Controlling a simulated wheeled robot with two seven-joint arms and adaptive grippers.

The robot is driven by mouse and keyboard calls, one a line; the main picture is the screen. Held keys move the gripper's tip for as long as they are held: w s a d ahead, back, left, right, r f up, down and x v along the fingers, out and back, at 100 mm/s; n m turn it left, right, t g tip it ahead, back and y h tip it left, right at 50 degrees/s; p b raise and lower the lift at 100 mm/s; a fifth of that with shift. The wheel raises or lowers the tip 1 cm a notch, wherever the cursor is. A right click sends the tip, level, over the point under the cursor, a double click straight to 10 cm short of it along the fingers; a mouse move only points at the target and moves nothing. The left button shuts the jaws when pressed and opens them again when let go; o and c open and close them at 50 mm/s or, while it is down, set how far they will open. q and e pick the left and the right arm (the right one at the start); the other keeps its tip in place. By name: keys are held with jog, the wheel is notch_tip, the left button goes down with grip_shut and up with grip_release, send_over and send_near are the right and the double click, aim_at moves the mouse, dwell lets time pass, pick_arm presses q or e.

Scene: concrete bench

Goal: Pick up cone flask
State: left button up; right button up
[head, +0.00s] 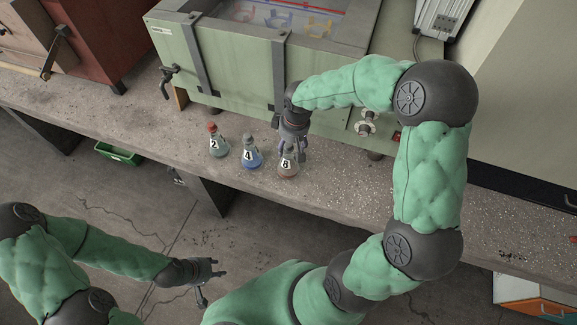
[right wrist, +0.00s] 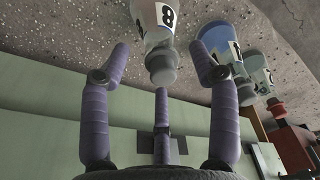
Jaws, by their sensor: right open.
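Three numbered cone flasks stand upright in a row on the bench. The flask marked 2 (head: 217,146) has a red stopper, the flask marked 4 (head: 252,158) holds blue liquid, and the flask marked 8 (head: 287,167) has a reddish base. My right gripper (head: 291,150) is open at flask 8, its fingers partly covering the flask's top. In the right wrist view, flask 8 (right wrist: 153,20) has its grey stopper between my spread fingers; I see no clear contact. Flask 4 (right wrist: 222,47) and flask 2 (right wrist: 259,70) stand beyond. My left gripper (head: 209,281) is open and empty, away from the bench.
A green tank (head: 235,62) with clamps and a valve stands close behind the flasks. A red-brown cabinet (head: 103,40) is at the left. The concrete bench (head: 335,195) is clear to the right of flask 8. A green bin (head: 117,153) sits below the bench.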

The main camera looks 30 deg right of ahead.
aim_at(288, 150)
jog(key=f, duration=0.1)
jog(key=f+b, duration=0.1)
jog(key=f, duration=0.1)
jog(key=shift+w+a+f, duration=0.1)
jog(key=shift+w+f, duration=0.25)
jog(key=shift+f, duration=0.05)
grip_shut()
jog(key=shift+r, duration=0.1)
